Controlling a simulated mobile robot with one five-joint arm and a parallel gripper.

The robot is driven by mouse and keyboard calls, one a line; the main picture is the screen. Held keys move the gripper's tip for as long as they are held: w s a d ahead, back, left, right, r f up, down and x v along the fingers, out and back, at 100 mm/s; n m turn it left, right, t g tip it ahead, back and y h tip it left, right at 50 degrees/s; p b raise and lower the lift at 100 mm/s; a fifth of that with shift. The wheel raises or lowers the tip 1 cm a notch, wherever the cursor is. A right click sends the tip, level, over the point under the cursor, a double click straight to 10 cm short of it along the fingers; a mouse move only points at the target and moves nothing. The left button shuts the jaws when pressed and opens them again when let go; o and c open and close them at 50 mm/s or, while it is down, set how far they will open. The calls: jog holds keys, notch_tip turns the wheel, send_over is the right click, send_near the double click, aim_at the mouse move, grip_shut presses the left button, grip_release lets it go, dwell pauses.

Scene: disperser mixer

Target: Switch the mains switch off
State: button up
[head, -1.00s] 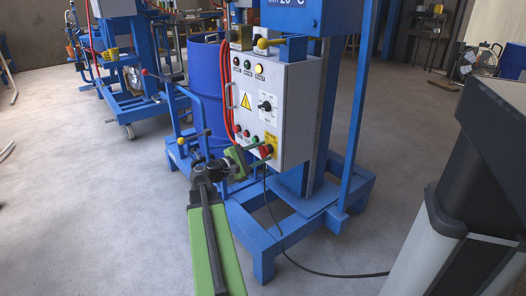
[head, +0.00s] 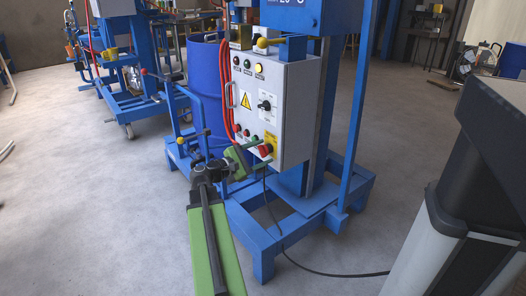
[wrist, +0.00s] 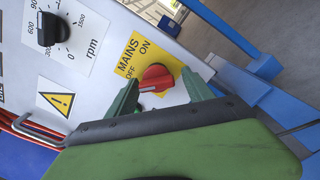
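The mains switch is a red rotary knob (wrist: 156,78) on a yellow plate (wrist: 128,62) marked MAINS, OFF and ON. A small white mark shows at the knob's lower left in the wrist view. The switch (head: 265,150) sits low on the front of the grey control box (head: 296,110). My gripper (wrist: 160,76) is open, with one green finger on each side of the knob. I cannot tell whether either finger touches it. In the head view my gripper (head: 256,154) is at the switch and partly covers the plate.
Above the switch are a black rpm dial (wrist: 50,30), a warning label (wrist: 61,102) and several buttons and lamps. Red cables (head: 226,90) and a blue drum (head: 205,75) stand left of the box. The blue base frame (head: 262,240) spreads below, with a black cable (head: 320,272) on the floor.

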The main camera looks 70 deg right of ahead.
jog(key=shift+w, duration=0.15)
jog(key=v, duration=1.7)
jog(key=shift+a, duration=0.2)
